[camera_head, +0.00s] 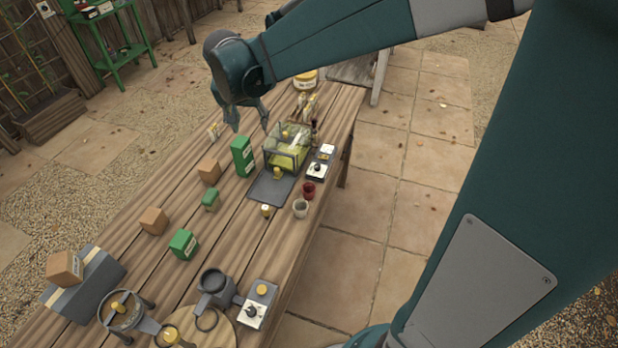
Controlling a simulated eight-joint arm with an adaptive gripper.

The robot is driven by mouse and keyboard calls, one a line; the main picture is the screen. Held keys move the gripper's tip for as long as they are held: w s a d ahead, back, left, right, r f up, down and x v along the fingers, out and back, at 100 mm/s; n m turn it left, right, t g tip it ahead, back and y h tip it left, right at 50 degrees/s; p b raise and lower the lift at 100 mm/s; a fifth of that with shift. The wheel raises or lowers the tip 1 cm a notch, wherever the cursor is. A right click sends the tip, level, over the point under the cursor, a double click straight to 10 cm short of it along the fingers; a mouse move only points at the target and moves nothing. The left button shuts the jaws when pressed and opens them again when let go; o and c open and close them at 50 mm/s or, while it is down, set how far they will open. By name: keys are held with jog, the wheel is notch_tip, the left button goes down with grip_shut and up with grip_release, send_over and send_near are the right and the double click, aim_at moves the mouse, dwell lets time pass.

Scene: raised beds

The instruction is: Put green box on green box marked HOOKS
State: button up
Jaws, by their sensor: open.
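Three green boxes stand on the wooden table. A tall green box (242,157) with a pale label is upright beside the glass case. A small green box (211,200) sits nearer the middle. Another green box (183,244) with a white label is closer to the near end. The labels are too small to read, so I cannot tell which says HOOKS. My gripper (250,127) is open and empty, with its fingers pointing down in the picture near the tall green box. I cannot tell how high above it the fingers are.
A glass case (287,148) with yellow-green contents stands right of the tall box. Brown boxes (154,221) lie to the left. Cups (301,208) stand near the right edge. A grey pot (215,288) and other items crowd the near end.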

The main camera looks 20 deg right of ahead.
jog(key=s+d+r+n+t+y, duration=0.1)
jog(key=s+d+n, duration=0.1)
jog(key=s, duration=1.3)
jog(key=s+d+r+n+t, duration=0.2)
jog(key=s+d+n, duration=0.1)
jog(key=s, duration=1.2)
jog(key=shift+s+r+n+y, duration=0.15)
jog(key=shift+s+n+y, duration=0.1)
jog(key=shift+n+y, duration=0.2)
